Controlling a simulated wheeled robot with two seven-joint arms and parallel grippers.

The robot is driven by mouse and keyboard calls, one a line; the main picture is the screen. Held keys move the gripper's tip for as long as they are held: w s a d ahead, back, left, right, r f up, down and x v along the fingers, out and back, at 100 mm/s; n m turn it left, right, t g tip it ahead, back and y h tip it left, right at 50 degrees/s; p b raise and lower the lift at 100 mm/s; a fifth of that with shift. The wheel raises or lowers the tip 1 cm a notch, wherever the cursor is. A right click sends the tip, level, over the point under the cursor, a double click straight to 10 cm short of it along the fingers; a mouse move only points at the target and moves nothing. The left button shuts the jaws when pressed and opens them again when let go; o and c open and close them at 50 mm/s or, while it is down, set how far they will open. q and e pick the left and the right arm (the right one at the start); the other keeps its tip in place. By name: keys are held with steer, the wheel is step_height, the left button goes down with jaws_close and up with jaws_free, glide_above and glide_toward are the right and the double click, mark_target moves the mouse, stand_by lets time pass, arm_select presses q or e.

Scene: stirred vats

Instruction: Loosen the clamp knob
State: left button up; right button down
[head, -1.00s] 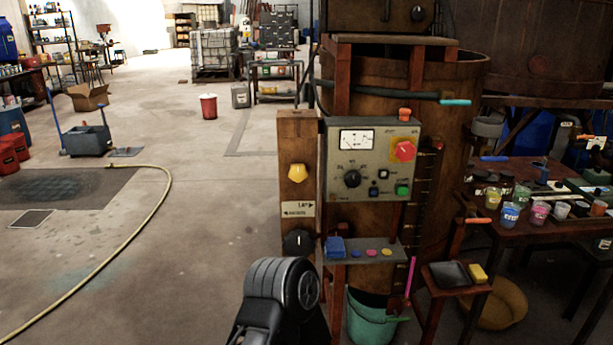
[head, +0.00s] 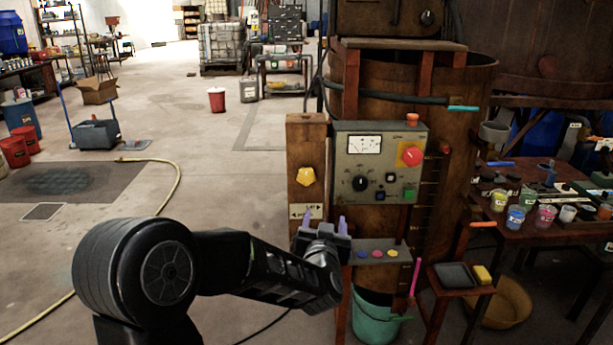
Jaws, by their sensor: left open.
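A yellow lobed knob (head: 306,177) sits on the upper part of the upright wooden post (head: 306,136), left of the grey control panel; I take it for the clamp knob. My left gripper (head: 325,222) is below the knob, in front of the lower post and the small shelf. Its two purple-tipped fingers point up and stand apart, with nothing seen between them. The left finger overlaps the white label (head: 301,211) under the knob. The black dial lower on the post is hidden behind the gripper. My right gripper is out of view.
The control panel (head: 352,190) carries a meter, a black dial, a red knob and a green button. A shelf (head: 384,244) with coloured buttons juts out below it. A teal bucket (head: 374,322) stands underneath. A table of cups (head: 515,236) is at right.

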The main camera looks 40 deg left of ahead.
arm_select(q)
steer(key=n+y, duration=0.1)
steer(key=y, duration=0.1)
glide_toward(306, 178)
steer(key=shift+w+a, duration=0.15)
steer(key=shift+w, duration=0.2)
steer(key=shift+a, duration=0.1)
steer(key=p+x, duration=0.1)
steer(key=x, duration=0.6)
steer(key=shift+w+a+p, duration=0.15)
steer(key=shift+w+p, duration=0.15)
steer(key=c, duration=1.4)
